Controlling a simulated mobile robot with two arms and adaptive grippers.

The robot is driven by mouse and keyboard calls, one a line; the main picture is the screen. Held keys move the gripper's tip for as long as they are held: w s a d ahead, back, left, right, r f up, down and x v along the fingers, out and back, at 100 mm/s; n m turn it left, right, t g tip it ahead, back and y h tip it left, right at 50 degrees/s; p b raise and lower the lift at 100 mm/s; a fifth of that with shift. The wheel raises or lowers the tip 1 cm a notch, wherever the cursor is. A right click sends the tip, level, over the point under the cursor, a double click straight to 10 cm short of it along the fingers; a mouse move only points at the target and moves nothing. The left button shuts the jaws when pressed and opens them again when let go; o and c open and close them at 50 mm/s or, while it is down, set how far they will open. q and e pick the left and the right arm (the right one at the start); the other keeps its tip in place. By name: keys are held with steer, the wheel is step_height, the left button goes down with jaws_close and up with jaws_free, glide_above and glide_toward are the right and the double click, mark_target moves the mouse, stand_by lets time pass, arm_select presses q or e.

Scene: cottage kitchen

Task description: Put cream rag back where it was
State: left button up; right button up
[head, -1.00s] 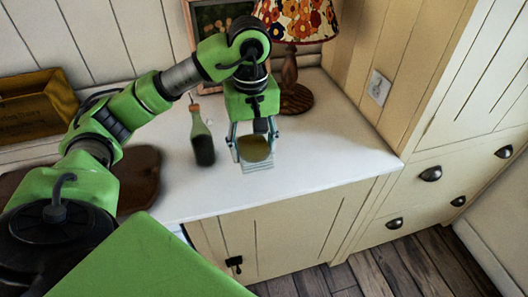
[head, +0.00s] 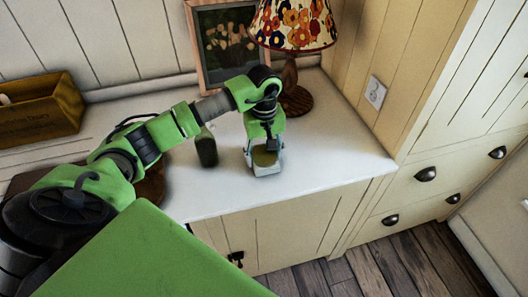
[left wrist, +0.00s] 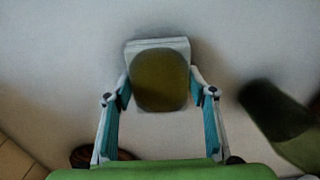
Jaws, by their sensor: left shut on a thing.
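My left gripper (head: 264,160) is over the white counter beside the lamp. In the left wrist view, its two fingers (left wrist: 160,100) are shut on a pale, folded-looking block, which I take for the cream rag (left wrist: 157,43). A rounded olive-brown patch covers much of its near face. In the head view, the rag (head: 266,171) hangs low under the gripper, at or just above the countertop; I cannot tell whether it touches. The gripper hides part of it. My right gripper is not in view.
A dark green bottle (head: 206,150) stands left of the gripper, partly hidden by my arm; it is close in the left wrist view (left wrist: 278,110). The lamp's wooden base (head: 296,101) and a framed picture (head: 226,45) are behind. The white counter (head: 335,140) is clear to the right.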

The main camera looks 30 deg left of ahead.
mark_target(264, 155)
arm_select(q)
steer(key=shift+f+b, duration=0.25)
steer(key=shift+b, duration=0.05)
steer(key=o, duration=1.4)
steer(key=shift+r, duration=0.1)
steer(key=shift+c, duration=0.2)
steer(key=shift+r+p, duration=0.2)
steer(key=shift+p, duration=0.15)
steer(key=shift+w+r+b, duration=0.1)
steer(key=shift+r+b, duration=0.2)
steer(key=shift+b, duration=0.05)
step_height(264, 155, up, 11)
steer(key=b, duration=0.3)
steer(key=shift+r, duration=0.15)
